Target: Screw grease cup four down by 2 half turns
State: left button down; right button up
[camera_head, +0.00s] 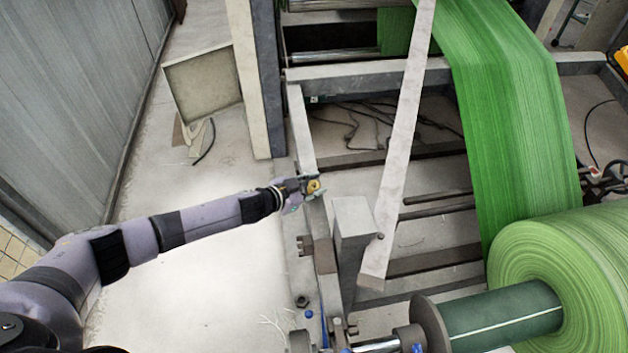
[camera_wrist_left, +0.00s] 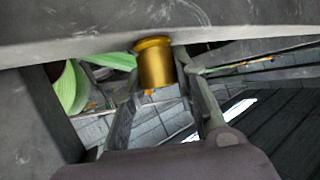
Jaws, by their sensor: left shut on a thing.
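A brass-coloured grease cup (camera_head: 314,186) sits at the machine's left frame rail in the head view. It also shows as a golden cylinder with a wider rim in the left wrist view (camera_wrist_left: 155,64). My left gripper (camera_head: 303,187) is at the cup, with its fingers around it. In the left wrist view the fingers (camera_wrist_left: 163,92) stand on either side of the cup, shut on it. Which numbered cup this is cannot be told from the frames. My right gripper is in neither view.
The steel frame rail (camera_head: 303,140) runs beside the gripper, with a grey upright block (camera_head: 353,225) close by. A slanted pale bar (camera_head: 402,140) crosses above. A green roll (camera_head: 560,270) and its web (camera_head: 510,110) are at right.

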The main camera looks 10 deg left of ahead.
pick_arm(q)
jog(key=c, duration=1.2)
grip_release()
jog(key=shift+c, duration=0.2)
jog(key=shift+s+a, duration=0.1)
jog(key=v, duration=1.1)
jog(key=shift+s+a, duration=0.15)
jog(key=shift+s, duration=0.2)
jog(key=shift+r, duration=0.1)
